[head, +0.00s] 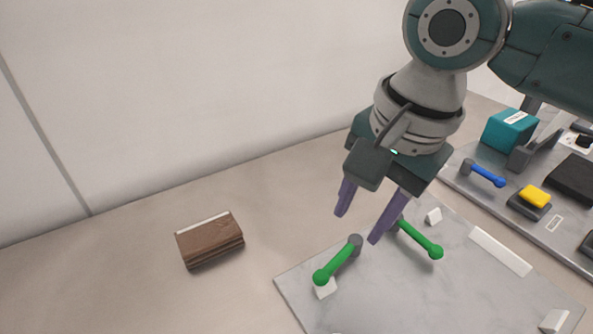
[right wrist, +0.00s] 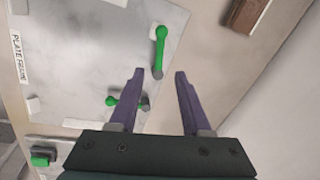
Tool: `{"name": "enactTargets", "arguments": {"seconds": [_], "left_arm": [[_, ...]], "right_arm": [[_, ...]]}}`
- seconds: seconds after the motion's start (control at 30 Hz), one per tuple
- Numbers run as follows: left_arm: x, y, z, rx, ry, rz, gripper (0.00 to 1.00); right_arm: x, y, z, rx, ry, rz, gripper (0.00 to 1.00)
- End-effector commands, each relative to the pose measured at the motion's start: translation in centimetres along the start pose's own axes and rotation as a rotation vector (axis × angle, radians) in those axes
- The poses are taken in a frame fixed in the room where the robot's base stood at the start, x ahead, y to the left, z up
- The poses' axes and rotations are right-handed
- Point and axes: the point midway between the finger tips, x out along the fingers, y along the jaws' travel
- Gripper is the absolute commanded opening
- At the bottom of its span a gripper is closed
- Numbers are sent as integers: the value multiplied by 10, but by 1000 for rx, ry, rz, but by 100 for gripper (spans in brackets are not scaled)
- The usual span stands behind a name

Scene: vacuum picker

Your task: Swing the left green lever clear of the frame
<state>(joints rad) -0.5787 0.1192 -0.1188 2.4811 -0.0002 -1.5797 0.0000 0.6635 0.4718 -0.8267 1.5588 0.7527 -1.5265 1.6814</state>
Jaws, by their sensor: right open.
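The left green lever (head: 339,262) is mounted on a grey marbled plate (head: 400,300), with a grey pivot and a round green end beside a small white block. The lever also shows in the right wrist view (right wrist: 160,50). A second green lever (head: 419,240) sits to its right, and shows in the right wrist view (right wrist: 128,101). My right gripper (head: 357,227) is open and empty, its purple fingers pointing down near the left lever's pivot. In the right wrist view, that pivot appears between the fingertips (right wrist: 159,72); contact cannot be told. My left gripper is out of view.
A second panel at the right carries a blue lever (head: 488,177), a yellow button (head: 535,196) and a teal box (head: 509,130). A pale wall (head: 180,90) stands behind. The table between block and plate is clear.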

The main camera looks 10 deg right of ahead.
Motion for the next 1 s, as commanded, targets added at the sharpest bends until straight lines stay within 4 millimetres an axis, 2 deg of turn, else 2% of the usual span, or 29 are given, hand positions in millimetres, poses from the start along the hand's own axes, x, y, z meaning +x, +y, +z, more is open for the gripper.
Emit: {"name": "enactTargets", "arguments": {"seconds": [0.3,0.43,0.6,0.87,1.0], "left_arm": [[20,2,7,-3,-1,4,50],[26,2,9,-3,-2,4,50],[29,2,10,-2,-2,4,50],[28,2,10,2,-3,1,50],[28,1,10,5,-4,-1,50]], "right_arm": [[62,0,3,2,-5,0,48],[81,0,3,2,-5,-1,48],[90,-1,2,1,-5,-4,48],[91,-1,3,1,-5,-4,48],[91,-1,3,2,-5,-4,32]]}}
